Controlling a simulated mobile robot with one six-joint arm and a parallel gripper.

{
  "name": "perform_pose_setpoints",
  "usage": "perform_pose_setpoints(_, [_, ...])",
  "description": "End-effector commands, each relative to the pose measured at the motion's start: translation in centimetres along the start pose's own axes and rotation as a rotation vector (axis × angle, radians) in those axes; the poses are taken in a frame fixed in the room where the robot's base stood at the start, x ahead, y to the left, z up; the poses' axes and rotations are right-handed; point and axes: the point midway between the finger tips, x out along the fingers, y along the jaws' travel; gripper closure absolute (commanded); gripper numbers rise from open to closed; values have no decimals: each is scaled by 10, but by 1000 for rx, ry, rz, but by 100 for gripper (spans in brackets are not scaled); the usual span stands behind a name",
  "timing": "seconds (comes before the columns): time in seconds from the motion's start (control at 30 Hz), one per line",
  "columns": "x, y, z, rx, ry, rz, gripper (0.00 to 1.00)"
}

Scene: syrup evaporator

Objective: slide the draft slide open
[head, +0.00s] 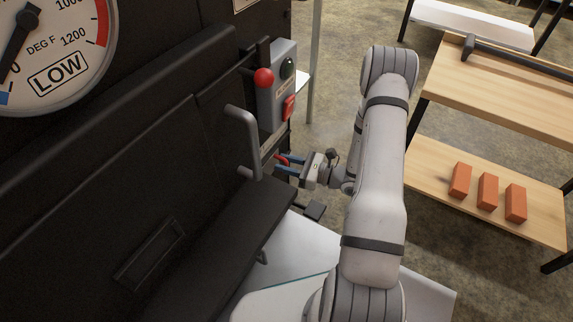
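My gripper (283,163) has blue fingers that point left, at the right end of the black firebox front (150,160). The fingers stand apart. A small red part (281,159), perhaps the draft slide's knob, shows at their tips. I cannot tell whether they touch it or are shut on it. The rest of the draft slide is not clearly visible, so I cannot tell its position. The grey door handle (244,140) stands just left of the fingertips.
A grey switch box (284,85) with a red ball-ended lever (264,77) is above my gripper. A dark ledge (225,235) and a pedal-like part (315,210) lie below. A wooden shelf unit (500,95) with orange bricks (487,190) stands right.

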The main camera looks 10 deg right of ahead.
Motion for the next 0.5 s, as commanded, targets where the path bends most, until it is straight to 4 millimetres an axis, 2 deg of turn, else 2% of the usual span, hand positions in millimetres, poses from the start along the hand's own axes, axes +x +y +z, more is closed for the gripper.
perform_pose_setpoints(0.27, [1, 0, 0, 1, 0, -1, 70])
perform_pose_setpoints(0.5, [1, 0, 0, 1, 0, -2, 90])
